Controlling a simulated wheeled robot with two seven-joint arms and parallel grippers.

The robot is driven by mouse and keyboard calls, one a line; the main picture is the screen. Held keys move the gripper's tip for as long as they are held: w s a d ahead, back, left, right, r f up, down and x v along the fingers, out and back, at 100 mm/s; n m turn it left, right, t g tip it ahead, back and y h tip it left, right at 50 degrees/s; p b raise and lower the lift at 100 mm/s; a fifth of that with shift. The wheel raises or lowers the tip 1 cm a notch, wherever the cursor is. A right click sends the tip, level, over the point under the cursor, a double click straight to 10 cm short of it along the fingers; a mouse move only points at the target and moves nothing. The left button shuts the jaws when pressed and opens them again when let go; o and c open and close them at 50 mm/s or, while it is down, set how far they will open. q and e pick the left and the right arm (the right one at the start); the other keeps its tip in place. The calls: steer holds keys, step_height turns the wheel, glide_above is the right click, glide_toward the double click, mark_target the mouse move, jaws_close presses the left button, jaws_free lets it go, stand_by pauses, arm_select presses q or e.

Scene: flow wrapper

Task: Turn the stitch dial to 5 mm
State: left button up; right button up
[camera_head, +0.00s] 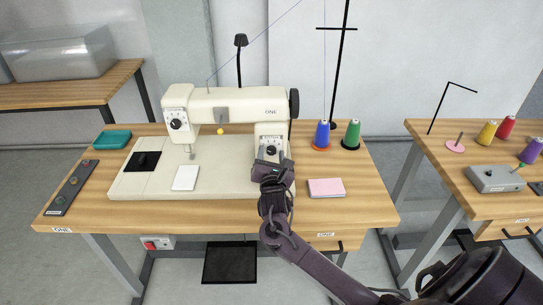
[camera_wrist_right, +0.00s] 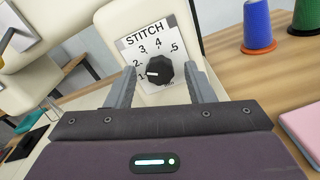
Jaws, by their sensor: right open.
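The sewing machine (camera_head: 225,105) is cream-coloured and stands on the wooden table. Its stitch dial (camera_wrist_right: 159,72) is a black knob on a white plate marked STITCH, with numbers 1 to 5. The knob's white mark points left, close to the 1. The dial also shows in the head view (camera_head: 271,149), low on the machine's right column. My right gripper (camera_wrist_right: 160,77) is open, one finger on each side of the knob. Gaps show between fingers and knob; I see no contact. In the head view my right gripper (camera_head: 270,164) is just in front of the dial. My left gripper is not in view.
Another dial (camera_head: 176,124) sits on the machine's left head. Blue (camera_head: 322,134) and green (camera_head: 352,134) thread cones stand to the right. A pink pad (camera_head: 326,188) lies right of my gripper. A white piece (camera_head: 185,178) lies on the machine bed.

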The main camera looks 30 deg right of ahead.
steer(key=c, duration=1)
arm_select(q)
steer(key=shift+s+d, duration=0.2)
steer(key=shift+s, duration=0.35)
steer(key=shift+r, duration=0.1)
